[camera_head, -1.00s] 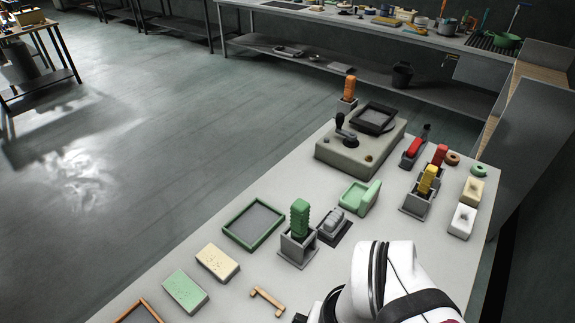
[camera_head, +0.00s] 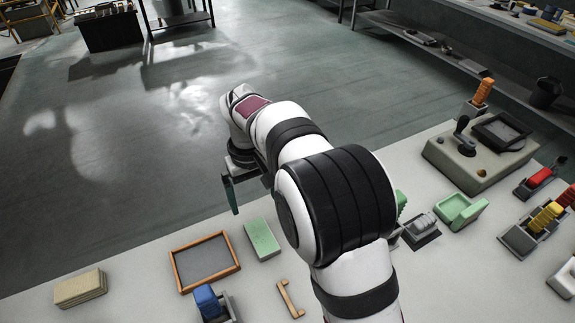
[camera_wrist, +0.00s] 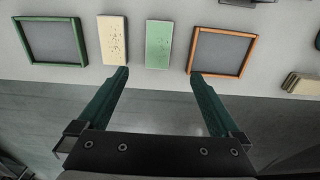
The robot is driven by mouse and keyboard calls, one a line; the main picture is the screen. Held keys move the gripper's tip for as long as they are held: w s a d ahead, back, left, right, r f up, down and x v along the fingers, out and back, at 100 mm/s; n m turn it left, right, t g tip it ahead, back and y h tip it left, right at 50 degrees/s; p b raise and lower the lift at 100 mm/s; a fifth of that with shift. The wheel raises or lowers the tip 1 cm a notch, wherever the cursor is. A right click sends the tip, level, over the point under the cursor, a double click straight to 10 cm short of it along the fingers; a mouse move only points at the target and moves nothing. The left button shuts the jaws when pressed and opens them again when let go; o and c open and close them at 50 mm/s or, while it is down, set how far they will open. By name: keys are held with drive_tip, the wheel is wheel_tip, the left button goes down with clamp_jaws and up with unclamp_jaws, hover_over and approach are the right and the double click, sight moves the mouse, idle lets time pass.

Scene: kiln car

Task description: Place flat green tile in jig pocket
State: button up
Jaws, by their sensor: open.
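The flat green tile (camera_head: 263,238) lies on the table near its floor-side edge, to the right of an orange-framed tray. The tile also shows in the wrist view (camera_wrist: 158,44), speckled, lying just beyond my fingertips. My gripper (camera_wrist: 160,74) is open and empty, with its two dark green fingers on either side of the tile's line but apart from it. In the head view one finger (camera_head: 230,192) hangs near the table edge. A grey station (camera_head: 480,158) with a lever carries a black-framed square recess (camera_head: 502,131); I cannot tell whether this is the jig pocket.
The orange-framed tray (camera_head: 177,273) and a wooden bracket (camera_head: 290,299) lie near the tile. A cream tile (camera_wrist: 113,40) and green-framed tray (camera_wrist: 80,42) are left of it in the wrist view. A blue block (camera_head: 207,302) stands in a holder. Open floor lies beyond the edge.

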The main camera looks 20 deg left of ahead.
sight(261, 236)
wheel_tip(261, 236, down, 16)
drive_tip(key=shift+w+d, duration=0.1)
drive_tip(key=shift+w, duration=0.05)
clamp_jaws()
idle(0.5)
